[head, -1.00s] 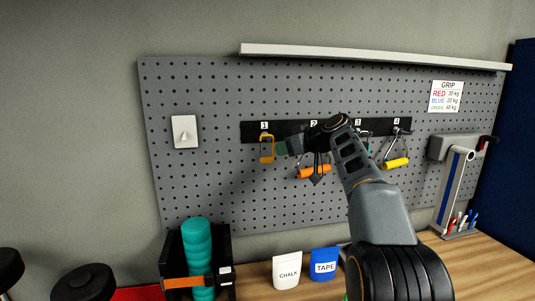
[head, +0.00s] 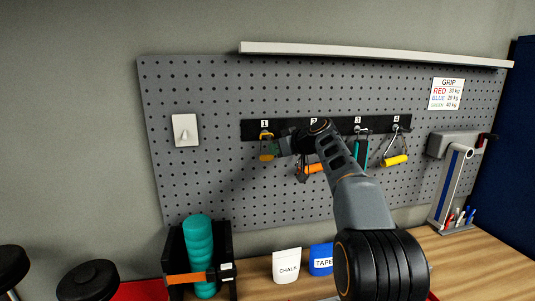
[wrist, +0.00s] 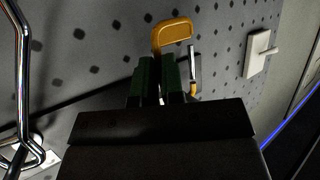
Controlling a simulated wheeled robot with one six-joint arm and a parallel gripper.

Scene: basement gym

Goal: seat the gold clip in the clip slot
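The gold clip (head: 266,157) hangs at the position marked 1 on the black strip (head: 335,126) of the pegboard. My gripper (head: 277,147) is right beside it, on its right, and hides part of it. In the wrist view the clip (wrist: 174,31) shows just beyond the fingertips. The two green-padded fingers (wrist: 157,62) are close together with a narrow gap, and one gold leg runs down to that gap. I cannot tell whether the fingers press on it. I cannot pick out the clip slot with certainty.
An orange-handled grip (head: 312,168), a teal item (head: 361,153) and a yellow-handled grip (head: 394,160) hang to the right. A white plate with a peg (head: 185,130) is on the left. A teal roller (head: 198,240), chalk bag (head: 287,265) and tape bag (head: 321,259) stand below.

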